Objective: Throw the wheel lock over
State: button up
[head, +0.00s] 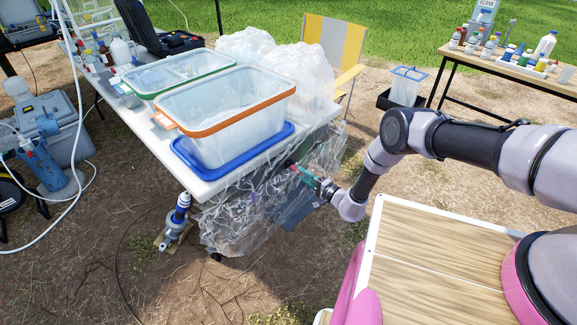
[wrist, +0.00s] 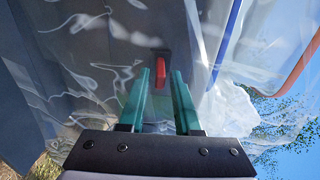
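A small red lever (wrist: 160,72), which looks like the wheel lock, shows in the wrist view on a dark mount behind clear plastic. It lies straight ahead, lined up with the gap between my fingertips. My gripper (wrist: 161,76) is open, with two teal fingers on either side of that line; nothing is held. I cannot tell whether the fingertips touch the lever or the plastic. In the head view my gripper (head: 297,170) reaches in at the right end of the white table (head: 222,187), against the clear plastic sheet (head: 240,222) hanging below the top.
On the table stand clear bins with an orange rim (head: 235,112) and a green rim (head: 150,90), a blue lid (head: 195,160) and plastic bags (head: 300,65). A yellow-grey chair (head: 334,45) stands behind. Hoses and a pump case (head: 50,122) lie on the left ground.

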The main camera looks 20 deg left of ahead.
grip_shut()
jog(key=shift+f+y, duration=0.6)
jog(key=shift+f, duration=0.3)
jog(key=o, duration=0.5)
grip_release()
jog(key=shift+t, duration=0.4)
jog(key=v, duration=1)
jog(key=shift+d, duration=0.35)
jog(key=shift+r, duration=0.15)
